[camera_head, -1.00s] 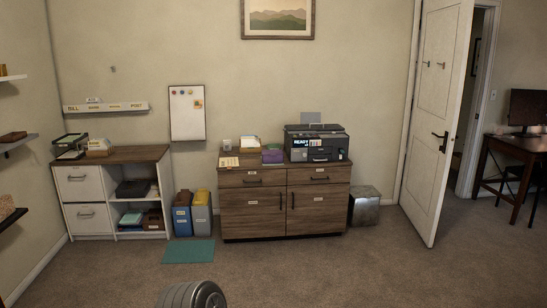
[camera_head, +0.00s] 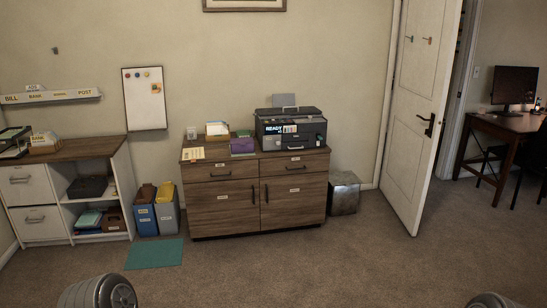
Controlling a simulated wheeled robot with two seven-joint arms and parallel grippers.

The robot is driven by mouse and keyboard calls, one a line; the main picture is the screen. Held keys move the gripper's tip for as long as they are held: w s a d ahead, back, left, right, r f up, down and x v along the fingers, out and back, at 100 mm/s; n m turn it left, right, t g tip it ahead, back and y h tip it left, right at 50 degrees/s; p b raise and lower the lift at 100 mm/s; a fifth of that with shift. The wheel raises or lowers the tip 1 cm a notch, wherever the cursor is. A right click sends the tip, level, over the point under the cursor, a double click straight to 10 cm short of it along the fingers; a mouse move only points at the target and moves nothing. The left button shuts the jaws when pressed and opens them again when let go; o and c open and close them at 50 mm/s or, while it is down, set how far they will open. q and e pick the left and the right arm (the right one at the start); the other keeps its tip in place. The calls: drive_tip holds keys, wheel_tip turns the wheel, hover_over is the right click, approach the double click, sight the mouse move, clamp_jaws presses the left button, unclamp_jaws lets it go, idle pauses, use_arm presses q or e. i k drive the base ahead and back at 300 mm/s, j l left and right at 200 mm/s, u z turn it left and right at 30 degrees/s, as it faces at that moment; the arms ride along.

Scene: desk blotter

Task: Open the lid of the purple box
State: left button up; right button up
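The small purple box (camera_head: 242,147) sits on top of the wooden cabinet (camera_head: 222,205), just left of the black printer. It is far off and small; its lid looks shut, but fine detail is hard to tell. Parts of my own arms show as grey rounded shapes at the bottom left and bottom right edges. Neither of my grippers is in view.
A white shelf unit (camera_head: 40,210), bins (camera_head: 167,212), a teal mat (camera_head: 154,254) and a metal box (camera_head: 343,196) stand around. Open carpet (camera_head: 300,265) lies before the cabinet.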

sight(242, 141)
drive_tip(key=i+j, duration=0.15)
drive_tip(key=i, duration=1.05)
drive_tip(key=i+j+u, duration=0.15)
drive_tip(key=i, duration=1)
drive_tip(key=i+j+z, duration=0.1)
drive_tip(key=i+z, duration=0.2)
drive_tip(key=i, duration=0.15)
drive_tip(key=i+j+z, duration=0.25)
drive_tip(key=i, duration=0.2)
drive_tip(key=i+j+z, duration=0.3)
drive_tip(key=i, duration=0.15)
